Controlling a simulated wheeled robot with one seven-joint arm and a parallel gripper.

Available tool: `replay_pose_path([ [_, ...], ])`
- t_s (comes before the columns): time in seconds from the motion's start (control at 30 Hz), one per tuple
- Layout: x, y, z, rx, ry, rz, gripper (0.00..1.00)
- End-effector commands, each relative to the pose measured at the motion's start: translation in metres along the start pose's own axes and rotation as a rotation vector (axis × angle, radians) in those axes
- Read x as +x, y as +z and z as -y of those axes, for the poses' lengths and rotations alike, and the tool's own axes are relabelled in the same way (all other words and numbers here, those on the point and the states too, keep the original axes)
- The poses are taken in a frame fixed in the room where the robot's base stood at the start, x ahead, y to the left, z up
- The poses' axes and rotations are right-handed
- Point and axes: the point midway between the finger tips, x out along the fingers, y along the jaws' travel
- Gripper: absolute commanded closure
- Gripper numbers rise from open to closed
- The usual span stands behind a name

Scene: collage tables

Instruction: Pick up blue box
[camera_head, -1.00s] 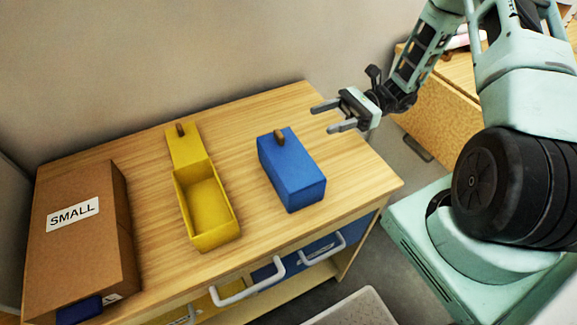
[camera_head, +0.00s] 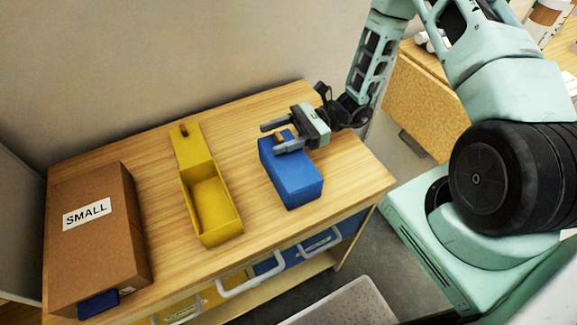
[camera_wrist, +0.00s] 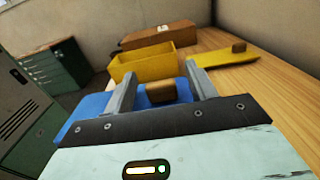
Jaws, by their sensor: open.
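The blue box (camera_head: 292,180) stands closed on the wooden table (camera_head: 232,246), with a small brown knob (camera_head: 279,135) near the far end of its top. My gripper (camera_head: 269,138) is open above the far end of the box, with its fingers on either side of the knob. In the wrist view the knob (camera_wrist: 160,92) shows between the two open fingers (camera_wrist: 160,84), and part of the blue box (camera_wrist: 88,106) shows below them. I cannot tell whether the fingers touch the box.
A yellow box (camera_head: 211,207) lies open left of the blue box. A brown carton (camera_head: 92,240) labelled SMALL stands at the table's left end. Drawers with white handles (camera_head: 252,279) are below the tabletop. A wall rises behind the table.

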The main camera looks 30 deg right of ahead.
Motion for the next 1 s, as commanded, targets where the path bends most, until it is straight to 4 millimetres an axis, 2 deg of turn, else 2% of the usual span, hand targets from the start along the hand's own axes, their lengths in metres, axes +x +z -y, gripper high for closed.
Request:
replay_pose_path([
  [0.17,0.0,-0.001,0.0,0.0,-0.001,0.0,0.44],
  [0.2,0.0,-0.001,0.0,0.0,-0.001,0.0,0.49],
  [0.3,0.0,0.0,0.0,-0.001,-0.001,0.0,0.77],
  [0.4,0.0,0.0,0.0,-0.001,-0.001,0.0,1.0],
  [0.77,0.0,0.004,0.001,-0.002,-0.001,0.001,1.0],
  [0.87,0.0,0.012,0.001,-0.003,-0.001,0.001,1.0],
  [1.0,-0.001,0.031,0.001,-0.005,-0.001,0.0,1.0],
])
